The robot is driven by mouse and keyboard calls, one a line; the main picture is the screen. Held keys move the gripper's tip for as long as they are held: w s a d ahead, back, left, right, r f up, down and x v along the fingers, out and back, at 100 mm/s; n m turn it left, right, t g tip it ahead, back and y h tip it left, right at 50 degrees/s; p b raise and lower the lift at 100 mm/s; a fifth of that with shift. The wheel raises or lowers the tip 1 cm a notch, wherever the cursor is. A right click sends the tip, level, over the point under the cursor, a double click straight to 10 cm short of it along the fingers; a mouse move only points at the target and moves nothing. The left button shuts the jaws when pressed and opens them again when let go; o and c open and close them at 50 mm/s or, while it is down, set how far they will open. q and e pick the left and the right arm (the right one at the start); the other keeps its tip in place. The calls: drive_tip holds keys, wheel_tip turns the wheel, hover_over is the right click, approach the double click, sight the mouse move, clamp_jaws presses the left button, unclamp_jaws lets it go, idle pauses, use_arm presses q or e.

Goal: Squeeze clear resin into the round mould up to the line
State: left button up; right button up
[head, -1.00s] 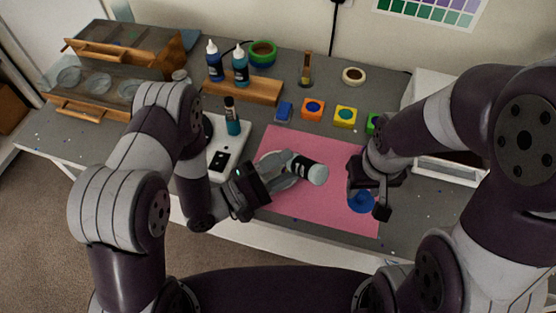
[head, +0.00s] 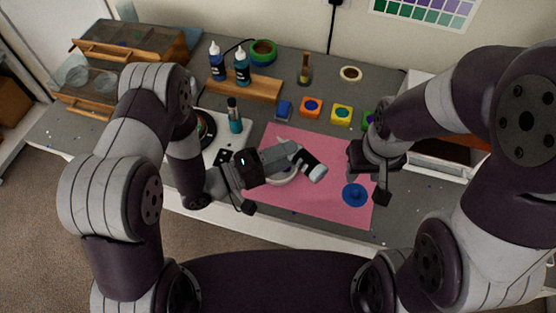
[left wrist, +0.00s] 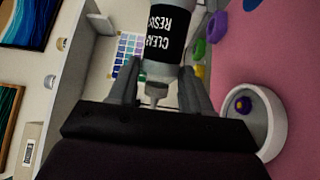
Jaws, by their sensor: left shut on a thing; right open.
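My left gripper (head: 296,156) is shut on the clear resin bottle (head: 313,167), a pale bottle with a black label. In the left wrist view the bottle (left wrist: 170,70) sits between the fingers (left wrist: 160,68), its nozzle pointing down the picture. In the head view the bottle is tilted above the pink mat. The round white mould (head: 284,178) is on the mat, partly hidden below the left gripper. In the left wrist view the mould (left wrist: 279,130) is right of the nozzle and holds a small purple and yellow piece. Its line cannot be made out. My right gripper (head: 366,188) is open and empty.
A blue round piece (head: 354,195) lies on the pink mat (head: 325,208) near the right gripper. Colour pots (head: 311,106) line the mat's back edge. A scale (head: 215,152) with a teal bottle (head: 234,118) stands left. Two bottles stand on a wooden block (head: 250,89) behind.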

use_arm(q)
drive_tip(key=shift+c, duration=0.9)
drive_tip(key=m+y+p, duration=0.1)
drive_tip(key=m+p, duration=0.1)
drive_tip(key=m, duration=0.1)
drive_tip(key=r+m+y+p, duration=0.1)
drive_tip(key=m+p, duration=0.1)
drive_tip(key=m, duration=0.1)
drive_tip(key=shift+r+g, duration=0.2)
drive_tip(key=shift+g, duration=0.1)
drive_tip(key=m+y+p, duration=0.1)
drive_tip(key=r+m+p, duration=0.1)
drive_tip(key=m, duration=0.1)
drive_tip(key=m+t+y+p, duration=0.1)
drive_tip(key=m, duration=0.1)
drive_tip(key=shift+r+y, duration=0.3)
drive_tip(key=shift+d+f, duration=0.1)
